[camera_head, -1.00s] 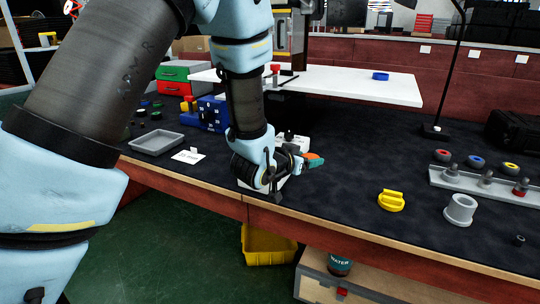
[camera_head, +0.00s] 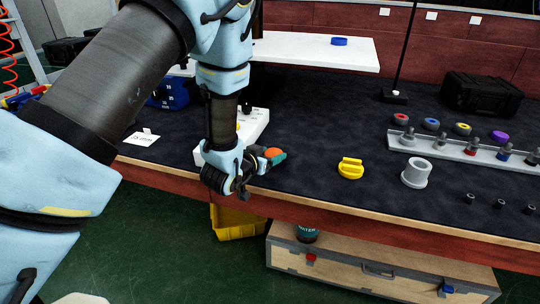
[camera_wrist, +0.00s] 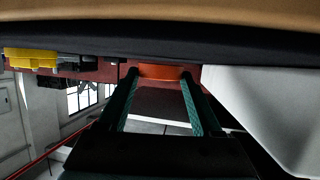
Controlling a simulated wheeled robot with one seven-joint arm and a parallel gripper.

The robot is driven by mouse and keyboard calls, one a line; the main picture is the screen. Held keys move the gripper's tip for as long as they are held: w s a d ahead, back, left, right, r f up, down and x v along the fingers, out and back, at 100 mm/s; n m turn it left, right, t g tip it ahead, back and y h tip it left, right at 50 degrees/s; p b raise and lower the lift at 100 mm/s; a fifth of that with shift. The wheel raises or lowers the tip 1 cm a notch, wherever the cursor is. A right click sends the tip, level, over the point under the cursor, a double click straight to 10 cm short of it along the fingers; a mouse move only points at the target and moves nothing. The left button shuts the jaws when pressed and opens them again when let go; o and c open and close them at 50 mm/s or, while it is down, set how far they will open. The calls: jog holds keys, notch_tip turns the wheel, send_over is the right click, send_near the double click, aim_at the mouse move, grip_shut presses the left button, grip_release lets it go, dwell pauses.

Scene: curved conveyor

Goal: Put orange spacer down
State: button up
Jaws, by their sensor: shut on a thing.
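My gripper (camera_head: 277,158) is shut on the orange spacer (camera_head: 273,152), above the dark table top (camera_head: 320,115) near its front edge. In the wrist view the spacer (camera_wrist: 160,71) shows as an orange band between my two green fingertips (camera_wrist: 160,78). Most of the spacer is hidden by the fingers. I cannot tell whether it touches the table.
A white block (camera_head: 258,122) stands beside and behind my gripper. A yellow part (camera_head: 350,168) and a grey flanged cylinder (camera_head: 416,173) lie to the right. A grey rack with pegs (camera_head: 450,147) stands farther right. Dark table between is clear.

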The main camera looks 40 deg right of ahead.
jog(key=shift+f, duration=0.35)
jog(key=shift+f, duration=0.1)
jog(key=o, duration=1.4)
jog(key=shift+c, duration=0.2)
jog(key=shift+r, duration=0.2)
jog(key=shift+s+a, duration=0.1)
jog(key=shift+a, duration=0.3)
jog(key=v, duration=1)
jog(key=shift+d+r, duration=0.1)
jog(key=shift+r, duration=0.1)
jog(key=shift+s+a+p, duration=0.25)
jog(key=shift+a+p, duration=0.15)
jog(key=shift+a, duration=0.2)
